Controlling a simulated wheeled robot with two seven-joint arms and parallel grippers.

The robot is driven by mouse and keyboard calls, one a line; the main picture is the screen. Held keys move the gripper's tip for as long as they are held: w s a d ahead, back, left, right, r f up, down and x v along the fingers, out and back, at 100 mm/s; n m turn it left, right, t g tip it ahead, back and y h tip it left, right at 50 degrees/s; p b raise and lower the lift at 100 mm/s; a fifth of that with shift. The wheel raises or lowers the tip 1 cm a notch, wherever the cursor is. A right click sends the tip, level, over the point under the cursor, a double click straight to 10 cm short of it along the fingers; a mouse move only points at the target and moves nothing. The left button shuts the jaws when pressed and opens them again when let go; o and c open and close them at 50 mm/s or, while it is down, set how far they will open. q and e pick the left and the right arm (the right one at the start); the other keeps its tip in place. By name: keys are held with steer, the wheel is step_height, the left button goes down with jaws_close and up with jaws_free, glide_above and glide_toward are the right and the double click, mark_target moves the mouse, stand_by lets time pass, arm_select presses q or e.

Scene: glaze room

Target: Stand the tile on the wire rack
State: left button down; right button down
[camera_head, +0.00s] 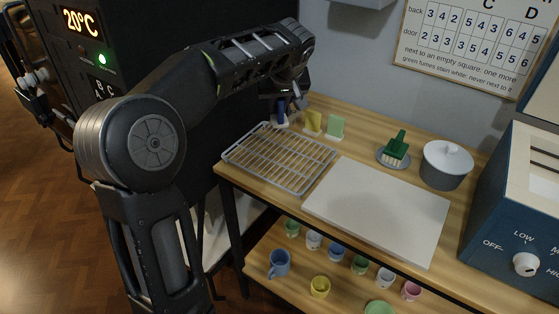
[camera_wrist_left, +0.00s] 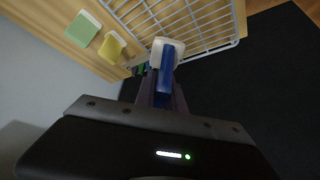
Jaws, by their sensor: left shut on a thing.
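The wire rack (camera_head: 262,161) lies flat on the left end of the wooden table, its bars empty. My left gripper (camera_head: 286,104) is behind the rack's far edge, pointing down. It is shut on a blue tile (camera_head: 281,107) with a white lower part. In the left wrist view the blue tile (camera_wrist_left: 167,66) is between the fingers of my left gripper (camera_wrist_left: 162,92), with its white end towards the rack (camera_wrist_left: 205,22). I cannot tell whether the tile touches the table. My right gripper is not in view.
A yellow tile (camera_head: 313,121) and a green tile (camera_head: 335,127) stand with white lower parts beside the blue one. A white board (camera_head: 378,205), a green brush (camera_head: 397,146) on a dish, a lidded grey pot (camera_head: 446,168) and a blue appliance (camera_head: 518,215) are farther right. Cups stand below.

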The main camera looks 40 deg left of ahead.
arm_select(q)
steer(key=shift+r, duration=0.15)
steer(key=shift+f, duration=3.2)
steer(key=shift+f, duration=1.9)
steer(key=shift+f, duration=0.15)
steer(key=c, duration=1.4)
jaws_free()
